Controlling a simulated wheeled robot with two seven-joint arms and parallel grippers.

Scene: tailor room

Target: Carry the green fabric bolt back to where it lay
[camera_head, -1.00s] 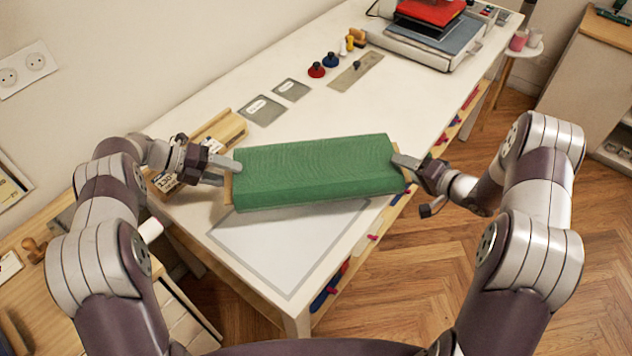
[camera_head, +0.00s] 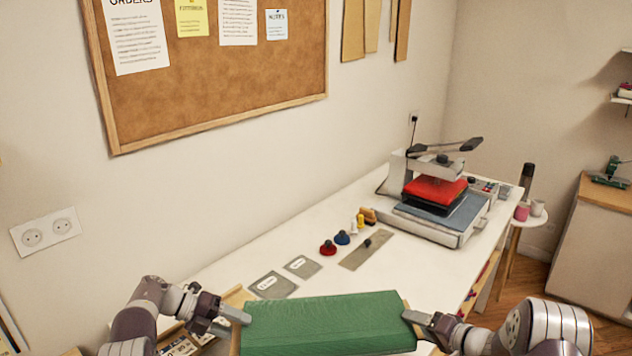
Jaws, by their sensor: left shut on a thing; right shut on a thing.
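The green fabric bolt (camera_head: 328,322) is a flat, wide roll at the bottom centre of the head view, its lower edge near the frame's bottom. My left gripper (camera_head: 236,318) is shut on its left end. My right gripper (camera_head: 414,318) is shut on its right end. The bolt is held between both grippers over the near part of the white table (camera_head: 310,230). Its exact height above the table cannot be told.
A heat press (camera_head: 436,200) with a red pad stands at the table's far end. Red (camera_head: 328,248) and blue (camera_head: 342,238) knobbed items, grey plates (camera_head: 272,285) and a flat strip (camera_head: 366,250) lie mid-table. A small wooden tray (camera_head: 236,297) is near my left gripper. A corkboard (camera_head: 210,70) hangs on the wall.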

